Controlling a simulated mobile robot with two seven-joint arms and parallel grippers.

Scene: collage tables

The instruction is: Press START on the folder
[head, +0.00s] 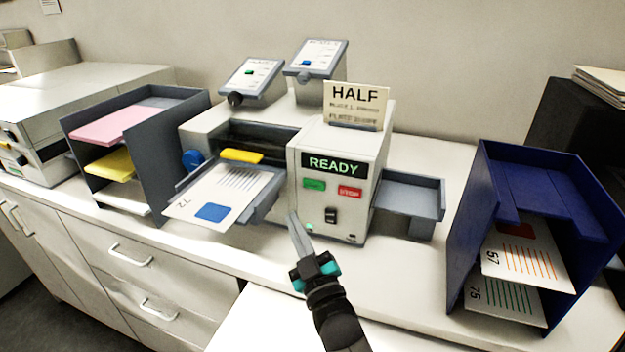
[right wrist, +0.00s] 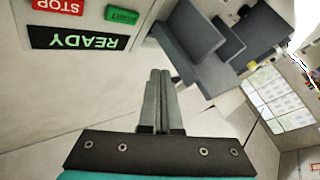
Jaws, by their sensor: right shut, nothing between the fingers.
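The folder (head: 335,220) is a pale grey machine on the counter with a lit READY display (head: 332,164). Below the display are a green button (head: 314,184), whose label is too small to read surely, and a red STOP button (head: 350,191). In the right wrist view the green button (right wrist: 122,16) and red STOP button (right wrist: 58,6) appear upside down. My right gripper (head: 293,218) is shut and empty, in front of the folder's lower left front, below the green button. In the right wrist view its fingertips (right wrist: 160,75) are together, apart from the button. My left gripper is not in view.
A feed tray (head: 262,200) with a printed sheet (head: 226,196) juts out left of the panel. An output tray (head: 408,205) is on the right. A grey sorter (head: 160,165) stands left, a blue rack (head: 470,200) right. A HALF card (head: 356,103) stands on top.

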